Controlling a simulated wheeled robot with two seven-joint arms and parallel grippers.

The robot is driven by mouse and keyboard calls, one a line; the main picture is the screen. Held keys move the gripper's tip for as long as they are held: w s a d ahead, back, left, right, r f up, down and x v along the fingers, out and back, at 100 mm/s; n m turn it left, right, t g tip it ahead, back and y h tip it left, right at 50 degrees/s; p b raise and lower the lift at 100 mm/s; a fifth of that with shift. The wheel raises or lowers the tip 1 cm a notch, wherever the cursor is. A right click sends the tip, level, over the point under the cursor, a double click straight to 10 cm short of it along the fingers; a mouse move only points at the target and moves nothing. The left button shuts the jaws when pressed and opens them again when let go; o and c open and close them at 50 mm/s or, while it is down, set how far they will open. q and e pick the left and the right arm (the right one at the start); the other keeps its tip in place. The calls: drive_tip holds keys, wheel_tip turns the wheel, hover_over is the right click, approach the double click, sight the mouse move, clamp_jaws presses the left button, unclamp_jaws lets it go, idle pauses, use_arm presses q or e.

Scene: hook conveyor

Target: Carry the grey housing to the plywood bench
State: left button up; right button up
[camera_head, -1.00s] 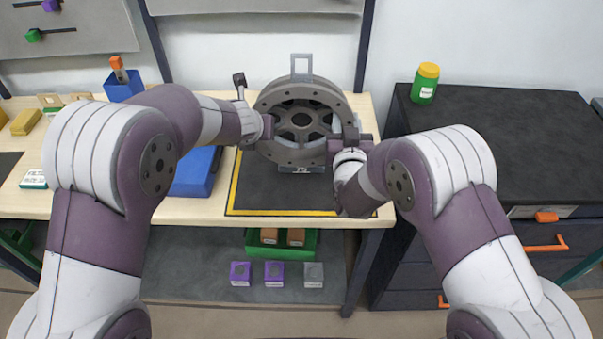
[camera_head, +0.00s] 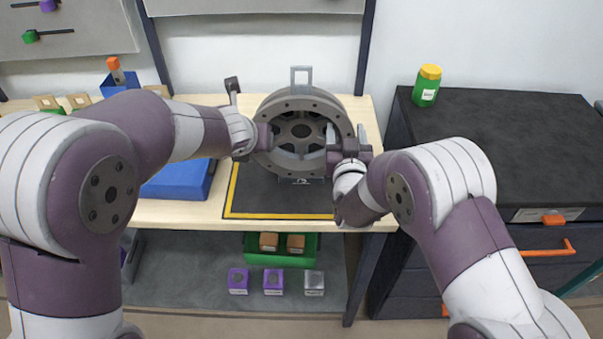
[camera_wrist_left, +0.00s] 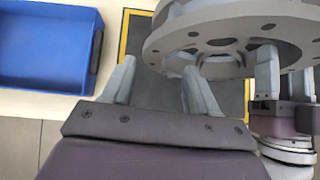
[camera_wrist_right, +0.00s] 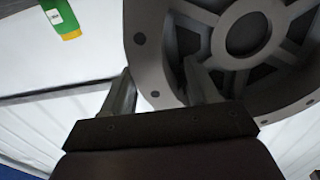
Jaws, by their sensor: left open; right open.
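The grey housing (camera_head: 281,159) is a thick ring with a spoked hub, upright over a dark mat edged in yellow (camera_head: 262,200) on the light wood bench (camera_head: 170,212). A thin grey frame (camera_head: 300,69) stands up behind its top. My left gripper (camera_head: 264,137) is at its left rim and my right gripper (camera_head: 335,145) at its right rim. In the left wrist view, the open left fingers (camera_wrist_left: 157,66) are just below the rim. In the right wrist view, the open right fingers (camera_wrist_right: 158,66) reach the rim, one overlapping it. Contact and the housing's underside are unclear.
A blue bin (camera_head: 178,181) stands left of the mat. A dark cabinet (camera_head: 510,150) with a green, yellow-capped bottle (camera_head: 427,86) stands right. A shelf below holds a green tray (camera_head: 280,257) and several small blocks. The mat's front is clear.

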drive_tip(key=shift+s, duration=0.1)
use_arm(q)
drive_tip(key=v, duration=0.6)
use_arm(e)
drive_tip(key=s, duration=1.2)
drive_tip(key=shift+a, duration=0.15)
drive_tip(key=shift+w, duration=0.1)
